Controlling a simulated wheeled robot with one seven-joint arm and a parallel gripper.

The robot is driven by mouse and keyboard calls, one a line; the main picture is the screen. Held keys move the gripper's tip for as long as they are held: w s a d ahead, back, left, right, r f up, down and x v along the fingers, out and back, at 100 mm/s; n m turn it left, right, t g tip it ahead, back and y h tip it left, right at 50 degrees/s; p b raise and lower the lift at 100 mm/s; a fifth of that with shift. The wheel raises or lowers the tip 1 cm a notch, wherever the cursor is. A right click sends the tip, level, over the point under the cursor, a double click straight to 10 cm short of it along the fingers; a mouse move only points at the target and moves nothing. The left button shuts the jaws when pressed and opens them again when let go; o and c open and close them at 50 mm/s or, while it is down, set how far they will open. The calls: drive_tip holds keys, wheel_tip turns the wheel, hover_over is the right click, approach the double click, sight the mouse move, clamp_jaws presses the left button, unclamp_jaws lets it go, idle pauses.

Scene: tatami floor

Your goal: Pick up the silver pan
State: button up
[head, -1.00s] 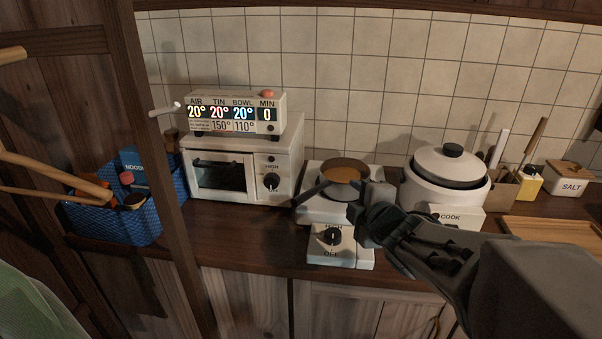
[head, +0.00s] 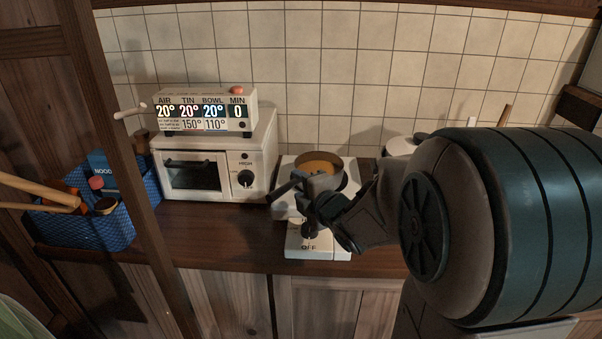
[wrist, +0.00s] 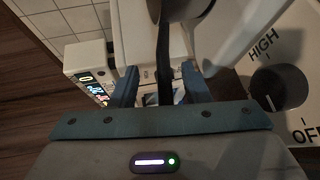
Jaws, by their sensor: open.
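My gripper (head: 306,188) is at the near side of the pan, by the handle, and partly hides both. In the wrist view my gripper (wrist: 160,88) is open, with one finger on each side of the dark handle (wrist: 164,55). The pan's round body (wrist: 183,10) is cut off at the top edge. I cannot tell whether the fingers touch the handle.
The stove knob (wrist: 280,88) is close beside my gripper. A white oven (head: 195,175) with a display box (head: 205,108) on top stands left of the stove. A blue basket (head: 90,225) is farther left. My arm mostly hides a white rice cooker (head: 400,146).

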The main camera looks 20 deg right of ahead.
sight(295, 184)
drive_tip(key=shift+f+x, duration=0.1)
drive_tip(key=shift+x, duration=1.45)
drive_tip(key=shift+f+x, duration=0.15)
drive_tip(key=shift+x, duration=1.4)
drive_tip(key=shift+s+d, duration=0.1)
drive_tip(key=shift+r, duration=0.1)
clamp_jaws()
